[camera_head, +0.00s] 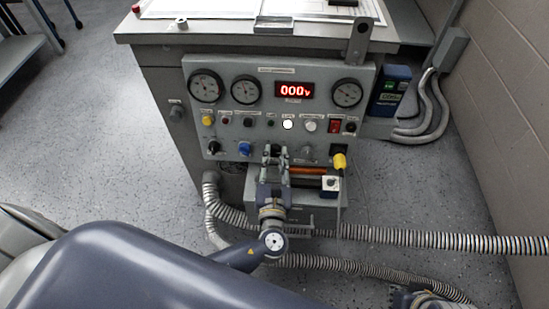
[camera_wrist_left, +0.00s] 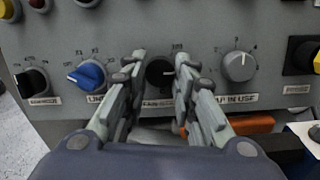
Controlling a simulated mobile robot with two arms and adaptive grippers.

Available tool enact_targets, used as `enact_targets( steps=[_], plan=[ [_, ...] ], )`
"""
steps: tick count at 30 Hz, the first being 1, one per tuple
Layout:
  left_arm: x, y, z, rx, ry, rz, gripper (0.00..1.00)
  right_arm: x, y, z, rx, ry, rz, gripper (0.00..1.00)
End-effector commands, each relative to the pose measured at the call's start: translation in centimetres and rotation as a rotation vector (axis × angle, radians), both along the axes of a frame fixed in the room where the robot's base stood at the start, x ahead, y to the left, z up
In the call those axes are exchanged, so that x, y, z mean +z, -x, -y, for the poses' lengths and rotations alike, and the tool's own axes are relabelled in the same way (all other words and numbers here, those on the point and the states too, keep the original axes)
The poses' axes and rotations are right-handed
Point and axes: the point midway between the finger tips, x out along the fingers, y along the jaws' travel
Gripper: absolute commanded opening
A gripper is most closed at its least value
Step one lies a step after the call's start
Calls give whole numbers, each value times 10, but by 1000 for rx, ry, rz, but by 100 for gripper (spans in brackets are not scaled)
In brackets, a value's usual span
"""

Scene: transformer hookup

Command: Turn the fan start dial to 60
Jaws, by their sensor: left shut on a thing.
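The fan start dial (camera_wrist_left: 158,73) is a small black knob on the grey panel, seen in the left wrist view between my left gripper's fingers. The label below it is partly covered. My left gripper (camera_wrist_left: 160,58) is shut on this dial, with one finger on each side of it. The dial's setting cannot be read. What looks like part of my right gripper (camera_head: 425,299) shows at the bottom edge; its jaws are unclear.
A blue dial (camera_wrist_left: 88,75) is left of the fingers and a grey dial (camera_wrist_left: 238,65) right. The panel (camera_head: 228,121) has gauges and a red display (camera_head: 294,90) reading 000. A yellow plug (camera_head: 340,161) is at lower right. Ribbed hoses (camera_head: 420,238) cross the floor.

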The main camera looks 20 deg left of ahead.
Motion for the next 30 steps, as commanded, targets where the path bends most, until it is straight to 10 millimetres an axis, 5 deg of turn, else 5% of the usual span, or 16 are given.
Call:
enact_targets(
  steps=[19, 20, 22, 30],
  plan=[
    [1, 0, 1, 8, 55, 16, 2, 1, 1, 1, -1, 1, -2, 0],
    [1, 0, 1, 8, 55, 16, 32, 1, 1, 1, -1, 1, -3, 0],
    [1, 0, 1, 8, 55, 16, 47, 0, 1, 1, -1, 1, -3, 0],
    [0, 0, 1, 9, 55, 16, 47, 0, 2, 1, -1, 2, -7, 0]
  ],
)
